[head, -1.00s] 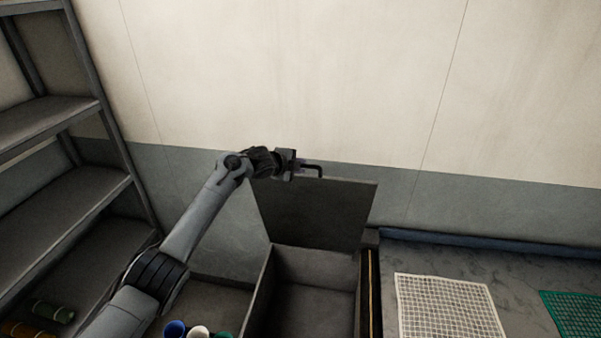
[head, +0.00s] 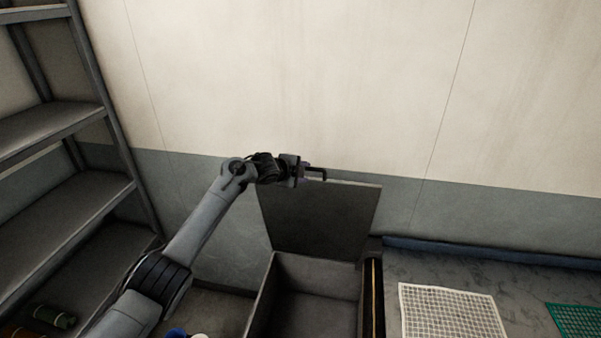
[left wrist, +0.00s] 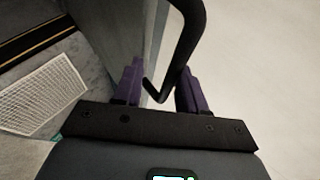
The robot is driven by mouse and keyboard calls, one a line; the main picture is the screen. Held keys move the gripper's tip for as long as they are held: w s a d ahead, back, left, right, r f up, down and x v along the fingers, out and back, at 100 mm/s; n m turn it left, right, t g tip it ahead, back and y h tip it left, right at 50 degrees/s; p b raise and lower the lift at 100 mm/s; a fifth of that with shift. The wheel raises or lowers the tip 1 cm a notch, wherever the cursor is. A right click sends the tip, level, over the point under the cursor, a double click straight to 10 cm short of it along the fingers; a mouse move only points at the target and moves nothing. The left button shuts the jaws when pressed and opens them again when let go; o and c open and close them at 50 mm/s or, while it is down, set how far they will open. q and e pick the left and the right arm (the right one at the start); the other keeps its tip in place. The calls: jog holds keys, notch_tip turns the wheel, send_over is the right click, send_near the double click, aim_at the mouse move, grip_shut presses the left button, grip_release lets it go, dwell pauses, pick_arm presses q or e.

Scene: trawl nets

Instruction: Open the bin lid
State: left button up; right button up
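The bin (head: 262,297) is a grey open-topped box at the bottom middle of the head view. Its lid (head: 322,222) stands up at the back, close to the wall, and the bin's inside shows. A black bar handle (head: 318,171) sits at the lid's top edge. My left gripper (head: 308,170) is at this handle. In the left wrist view, its purple fingers (left wrist: 160,88) are spread apart, with the handle (left wrist: 182,45) between them and gaps showing. My right gripper is in neither view.
A metal shelf rack (head: 70,205) stands at the left, with green rolls (head: 54,316) low down. Right of the bin, a grey worktop (head: 520,285) holds a white net (head: 452,312) and a green net (head: 578,320). A blue cup (head: 176,333) shows at the bottom edge.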

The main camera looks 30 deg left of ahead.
pick_arm(q)
jog(key=b+v, duration=0.2)
jog(key=v, duration=0.8)
jog(key=shift+s+r, duration=0.25)
jog(key=shift+s, duration=0.1)
